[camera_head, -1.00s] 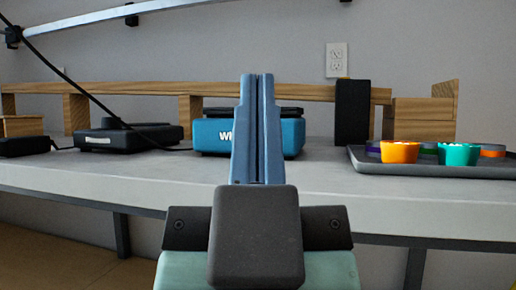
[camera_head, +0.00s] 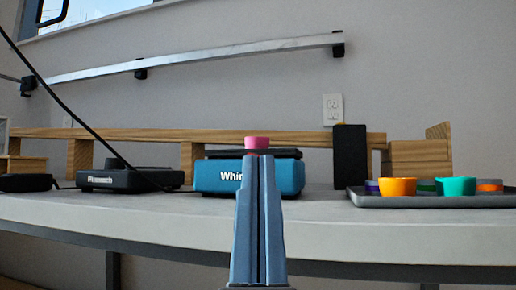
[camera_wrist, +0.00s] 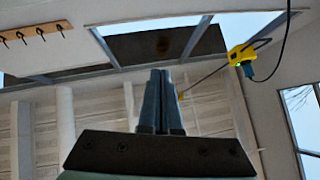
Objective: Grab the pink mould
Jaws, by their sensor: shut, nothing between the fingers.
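The pink mould (camera_head: 257,143) is a small cup at the top of the blue device (camera_head: 290,176) on the bench, just above my fingertips in the head view. The fingers hide part of the device and the lower part of the mould's surroundings. My gripper (camera_head: 258,158) points upward in front of the bench, with its two blue fingers together and nothing between them. In the wrist view the shut fingers (camera_wrist: 160,75) point toward the ceiling and upper wall, and the mould does not show there.
A dark tray (camera_head: 420,201) at the right holds orange (camera_head: 397,187), teal (camera_head: 456,186) and other cups. A black box-like device (camera_head: 130,180) stands at the left. A black upright block (camera_head: 350,155) and a wooden rail (camera_head: 130,134) are behind. A cable hangs at the left.

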